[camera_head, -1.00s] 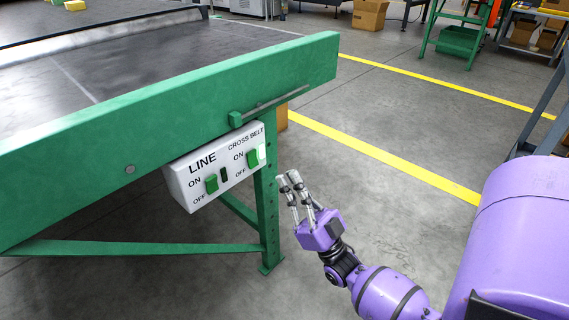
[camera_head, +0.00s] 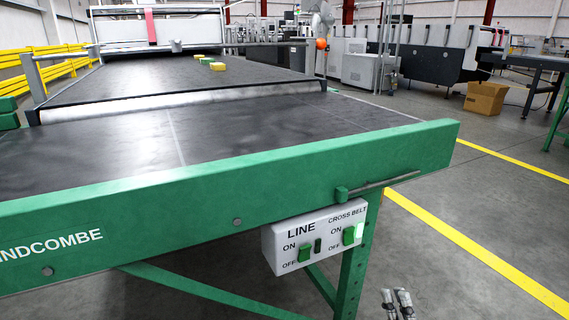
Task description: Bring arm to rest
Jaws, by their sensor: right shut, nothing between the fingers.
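My right gripper (camera_head: 397,304) shows only by its fingertips at the bottom edge of the head view, right of the table's green leg. Its fingers are shut and hold nothing. The rest of my right arm is out of the picture. The white control box (camera_head: 315,240) hangs under the green beam, up and left of the fingertips and apart from them. It carries a green LINE switch (camera_head: 305,253) and a green CROSS BELT switch (camera_head: 349,235), each marked ON and OFF. My left gripper is not in view.
The green-framed conveyor table (camera_head: 230,200) fills the left and middle. Small yellow and green pieces (camera_head: 208,62) lie on its far belt. A cardboard box (camera_head: 485,98) stands on the floor at the back right. Open floor (camera_head: 450,240) with yellow lines lies right of the table.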

